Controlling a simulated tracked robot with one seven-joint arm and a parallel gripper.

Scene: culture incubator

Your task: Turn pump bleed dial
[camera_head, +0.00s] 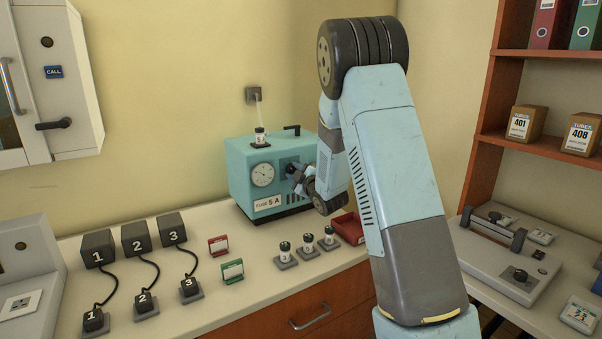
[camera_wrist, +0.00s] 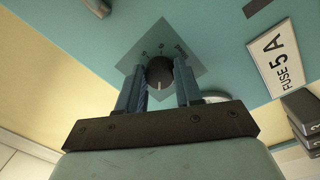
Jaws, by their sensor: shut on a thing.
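The pump is a teal box (camera_head: 240,160) with a round gauge on its front, at the back of the counter. Its black dial (camera_wrist: 159,72) sits on a grey diamond-shaped plate (camera_wrist: 177,36) with small markings, and a pale line on the knob points towards my gripper's base in the wrist view. My gripper (camera_wrist: 160,80) is shut on the dial, one finger on each side. In the head view my gripper (camera_head: 295,171) is at the right part of the pump's front and hides the dial.
A "FUSE 5 A" label (camera_head: 267,203) is on the pump's front. Small capped vials (camera_head: 308,241), a red tray (camera_head: 348,228) and numbered black blocks (camera_head: 136,237) stand on the counter. A shelf (camera_head: 482,110) stands at right.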

